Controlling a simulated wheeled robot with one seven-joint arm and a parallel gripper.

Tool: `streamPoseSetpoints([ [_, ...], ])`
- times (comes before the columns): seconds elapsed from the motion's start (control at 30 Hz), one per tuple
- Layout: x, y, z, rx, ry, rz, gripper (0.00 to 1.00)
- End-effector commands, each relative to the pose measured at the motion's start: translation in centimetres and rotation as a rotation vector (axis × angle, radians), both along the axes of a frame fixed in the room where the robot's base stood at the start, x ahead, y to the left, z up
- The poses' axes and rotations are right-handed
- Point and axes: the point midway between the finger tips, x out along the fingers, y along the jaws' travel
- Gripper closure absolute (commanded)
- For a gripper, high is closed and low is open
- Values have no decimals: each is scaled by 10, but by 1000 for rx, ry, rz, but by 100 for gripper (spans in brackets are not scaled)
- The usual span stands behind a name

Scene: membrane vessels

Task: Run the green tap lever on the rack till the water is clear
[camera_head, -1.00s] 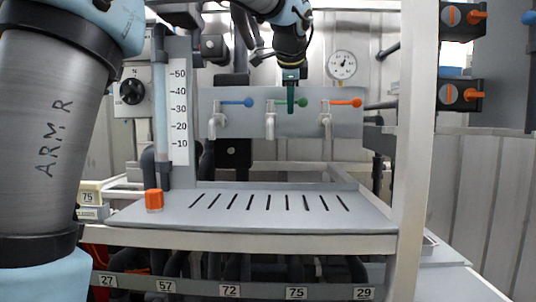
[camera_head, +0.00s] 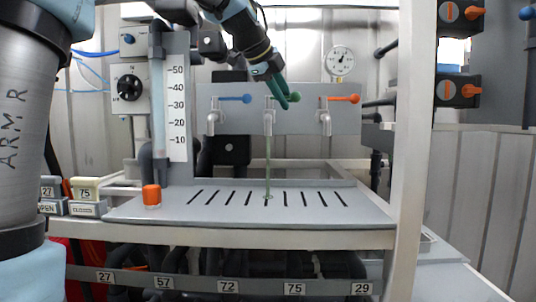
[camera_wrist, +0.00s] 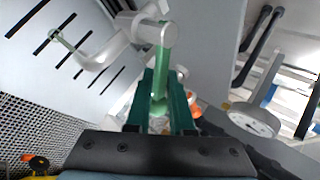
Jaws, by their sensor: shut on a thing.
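The green tap lever (camera_head: 296,97) is on the middle tap (camera_head: 268,120) of the grey rack panel (camera_head: 300,116). My gripper (camera_head: 284,98) has dark green fingers. In the wrist view my gripper (camera_wrist: 164,92) is shut on the green lever (camera_wrist: 162,70), which lies between the fingers. A thin, green-tinted water stream (camera_head: 267,160) falls from the middle tap onto the slotted grey tray (camera_head: 330,215). The stream looks cloudy green rather than clear. The blue lever (camera_head: 235,98) and the orange lever (camera_head: 343,98) sit to either side, with no stream under their taps.
A round gauge (camera_head: 340,60) is above the panel, and a white post (camera_head: 413,150) stands at the right. The space above the tray is mostly free.

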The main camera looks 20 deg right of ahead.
Motion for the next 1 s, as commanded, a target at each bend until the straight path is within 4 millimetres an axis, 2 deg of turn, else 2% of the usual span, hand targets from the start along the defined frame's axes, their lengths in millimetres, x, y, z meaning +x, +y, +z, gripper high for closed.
streamPoseSetpoints([
  [0.23,1,9,-5,0,3,-142,100],
  [0.4,-2,16,-3,2,3,-305,100],
  [0.57,-3,20,-2,3,2,-383,100],
  [0.8,-2,33,0,2,3,-640,100],
  [1.0,-4,35,-1,2,1,-681,100],
])
